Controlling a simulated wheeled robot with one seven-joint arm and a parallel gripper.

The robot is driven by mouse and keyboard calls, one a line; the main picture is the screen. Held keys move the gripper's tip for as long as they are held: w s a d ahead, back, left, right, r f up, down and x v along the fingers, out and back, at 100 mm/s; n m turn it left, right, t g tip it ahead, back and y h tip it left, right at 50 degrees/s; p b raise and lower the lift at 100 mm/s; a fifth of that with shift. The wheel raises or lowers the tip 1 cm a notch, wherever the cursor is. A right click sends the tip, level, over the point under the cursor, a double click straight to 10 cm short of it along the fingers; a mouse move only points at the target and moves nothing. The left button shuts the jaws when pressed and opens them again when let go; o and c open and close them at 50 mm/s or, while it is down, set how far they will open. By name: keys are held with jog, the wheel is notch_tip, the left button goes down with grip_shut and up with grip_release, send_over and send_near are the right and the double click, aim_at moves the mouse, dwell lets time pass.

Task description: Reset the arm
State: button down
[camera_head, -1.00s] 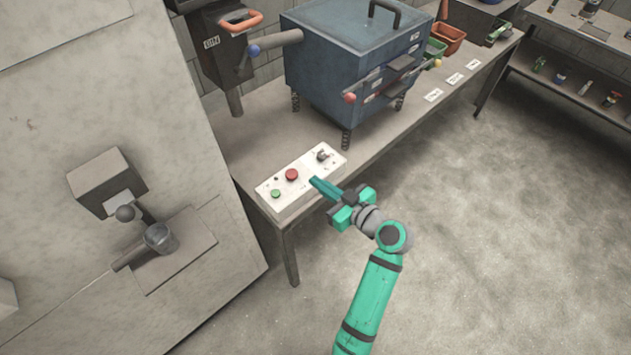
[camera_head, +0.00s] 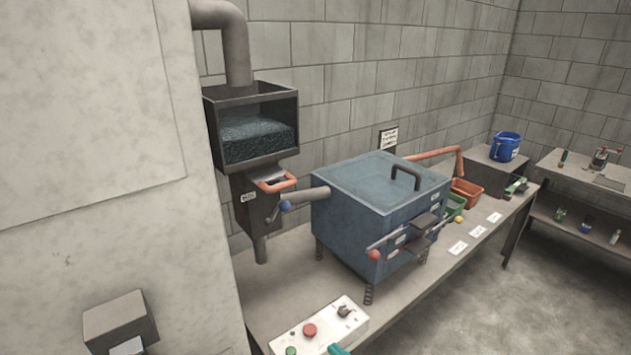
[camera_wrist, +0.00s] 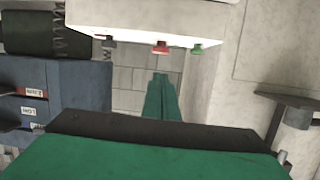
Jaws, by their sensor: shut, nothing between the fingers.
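My gripper shows at the bottom edge of the head view, where only a small green tip (camera_head: 338,349) is visible by the control box. In the wrist view its green fingers (camera_wrist: 161,100) are together with nothing between them. The white control box (camera_head: 322,332) has a red button (camera_head: 310,330), a green button (camera_head: 291,350) and a dark switch (camera_head: 344,311). In the wrist view the box (camera_wrist: 150,20) appears at the top, apart from the fingertips. Most of my arm is outside the head view.
A blue machine (camera_head: 375,205) on springs stands on the bench (camera_head: 270,295) behind the control box. A hopper (camera_head: 250,130) with dark material is at the back left. Bins (camera_head: 467,192), a blue jug (camera_head: 506,146) and a shelf (camera_head: 590,185) are at right. Floor (camera_head: 500,310) in front is clear.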

jog(key=s+a+f+m+h, duration=0.3)
jog(key=s+f+m+h, duration=0.4)
jog(key=s+f, duration=0.8)
jog(key=s+a+r+t, duration=0.1)
jog(key=s+r, duration=0.6)
jog(key=s, duration=0.4)
jog(key=s+a+r+t+h, duration=0.1)
jog(key=s+a+r, duration=0.1)
jog(key=s+r, duration=0.5)
jog(key=s, duration=0.4)
jog(key=shift+s+a+r+n+t, duration=0.15)
jog(key=shift+a+r+n+t, duration=0.15)
jog(key=shift+t, duration=0.1)
